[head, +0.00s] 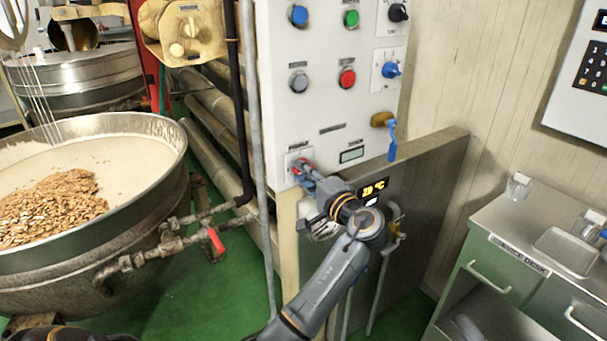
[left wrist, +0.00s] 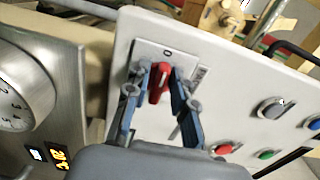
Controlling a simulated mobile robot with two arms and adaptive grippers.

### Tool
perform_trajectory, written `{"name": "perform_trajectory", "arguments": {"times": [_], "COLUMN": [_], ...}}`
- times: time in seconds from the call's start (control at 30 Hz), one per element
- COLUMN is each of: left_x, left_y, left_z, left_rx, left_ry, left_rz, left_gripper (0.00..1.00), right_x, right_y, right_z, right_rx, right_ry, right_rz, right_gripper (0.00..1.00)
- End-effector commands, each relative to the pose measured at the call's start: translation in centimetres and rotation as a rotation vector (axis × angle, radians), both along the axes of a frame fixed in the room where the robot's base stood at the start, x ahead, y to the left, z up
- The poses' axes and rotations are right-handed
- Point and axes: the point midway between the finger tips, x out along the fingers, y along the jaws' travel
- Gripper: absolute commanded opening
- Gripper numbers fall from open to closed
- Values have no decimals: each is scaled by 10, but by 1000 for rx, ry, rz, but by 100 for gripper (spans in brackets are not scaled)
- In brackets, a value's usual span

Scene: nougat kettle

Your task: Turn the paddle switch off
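The paddle switch (left wrist: 159,83) is a red lever on a white plate marked 0 on the white control panel, seen in the left wrist view. In the head view its red part (head: 299,168) shows low on the panel, partly hidden by my gripper. My left gripper (left wrist: 161,75) has its two fingers on either side of the lever, tips close to the plate. Narrow gaps seem to show beside the lever; contact at the tips is hard to make out. In the head view the left gripper (head: 307,174) reaches the panel's lower left. My right gripper is not in view.
The panel (head: 330,108) carries push buttons, knobs and a blue-handled valve (head: 391,140) to the right. A metal box with a lit display (head: 374,187) stands behind my arm. A grey vertical pipe (head: 254,130) runs left of the panel. A large kettle (head: 110,230) is at left.

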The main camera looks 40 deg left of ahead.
Motion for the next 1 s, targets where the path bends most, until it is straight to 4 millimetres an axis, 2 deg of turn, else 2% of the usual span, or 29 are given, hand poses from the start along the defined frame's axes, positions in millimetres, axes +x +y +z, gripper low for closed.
{"name": "perform_trajectory", "arguments": {"times": [0.3,0.43,0.57,0.8,1.0], "left_x": [0,-3,-11,-31,-42], "left_y": [0,-9,-30,-77,-103], "left_z": [1,1,1,0,0], "left_rx": [3,2,0,-1,0], "left_ry": [-1,-1,0,0,0], "left_rz": [-1,-3,-4,-3,-1], "left_gripper": [35,35,35,35,35], "right_x": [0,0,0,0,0], "right_y": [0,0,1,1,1], "right_z": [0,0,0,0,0], "right_rx": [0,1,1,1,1], "right_ry": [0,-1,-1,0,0], "right_rz": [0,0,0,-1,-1], "right_gripper": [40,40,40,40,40]}}
